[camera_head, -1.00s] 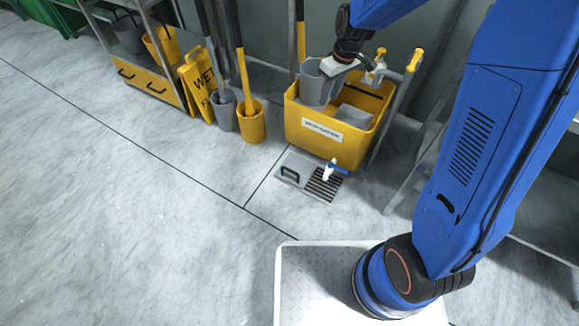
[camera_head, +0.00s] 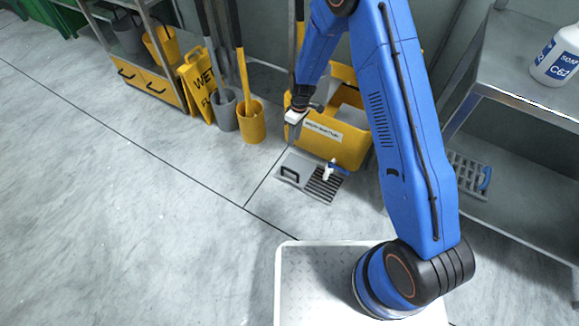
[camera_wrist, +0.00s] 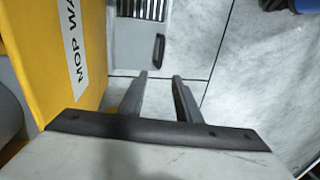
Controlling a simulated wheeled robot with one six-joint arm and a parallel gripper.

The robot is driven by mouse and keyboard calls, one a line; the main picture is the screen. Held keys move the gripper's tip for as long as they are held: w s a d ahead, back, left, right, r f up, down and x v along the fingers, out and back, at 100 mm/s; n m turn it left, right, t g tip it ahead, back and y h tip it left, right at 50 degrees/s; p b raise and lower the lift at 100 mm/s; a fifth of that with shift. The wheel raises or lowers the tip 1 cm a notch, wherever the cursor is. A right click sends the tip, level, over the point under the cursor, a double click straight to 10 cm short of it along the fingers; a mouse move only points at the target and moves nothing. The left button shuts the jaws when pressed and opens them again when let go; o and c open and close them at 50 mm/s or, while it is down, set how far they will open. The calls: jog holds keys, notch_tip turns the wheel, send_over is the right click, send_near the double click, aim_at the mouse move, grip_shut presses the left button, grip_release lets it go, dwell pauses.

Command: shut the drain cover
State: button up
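The drain cover (camera_head: 291,170) is a flat grey plate with a black handle, set in the floor in front of the yellow bucket. A slotted grate (camera_head: 324,184) shows directly to its right. In the wrist view the cover (camera_wrist: 138,45) lies beyond my fingertips, with its dark handle near its right edge and part of the grate (camera_wrist: 150,8) at the top edge. My gripper (camera_wrist: 160,77) is open and empty, its two fingers apart. In the head view it hangs by the bucket's front left corner, above the floor and behind the cover.
The yellow mop-water bucket (camera_head: 324,148) stands close beside my gripper. A yellow holder (camera_head: 251,127) and a wet-floor sign (camera_head: 197,85) stand left. Open floor (camera_head: 150,220) lies at the front left.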

jog(key=s+f, duration=0.1)
jog(key=f, duration=0.5)
jog(key=s+a+f, duration=0.1)
jog(key=f, duration=0.5)
jog(key=s+a+f, duration=0.1)
jog(key=f, duration=0.5)
jog(key=shift+f, duration=0.15)
grip_shut()
